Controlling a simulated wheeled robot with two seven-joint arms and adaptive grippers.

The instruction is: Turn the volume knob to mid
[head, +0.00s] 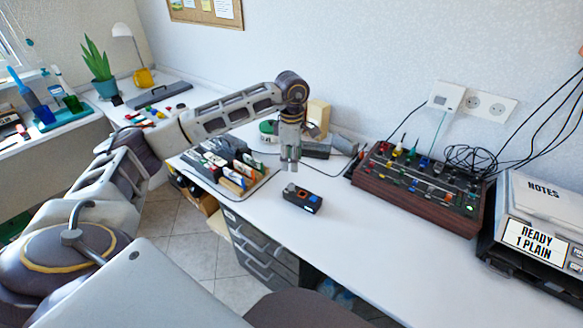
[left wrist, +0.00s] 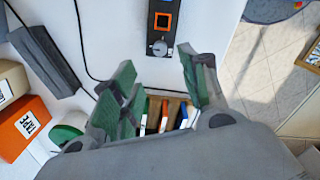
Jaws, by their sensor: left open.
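A small black box (head: 305,203) with an orange-framed square lies on the white desk in the head view. In the left wrist view, the black box (left wrist: 162,14) is at the top, with a round grey knob (left wrist: 158,48) at its near end; whether this is the volume knob is not readable. My left gripper (head: 290,166) points down above the desk, just behind the box in the head view. In the left wrist view, its green-padded fingers (left wrist: 157,62) are apart with nothing between them. The knob's pointer is too small to read. My right gripper is not in view.
A rack of discs (head: 226,165) stands left of the box. A wood-sided mixer (head: 425,188) with several knobs is to the right, beside a NOTES machine (head: 541,222). A thin cable (left wrist: 82,40) runs across the desk. The desk front is clear.

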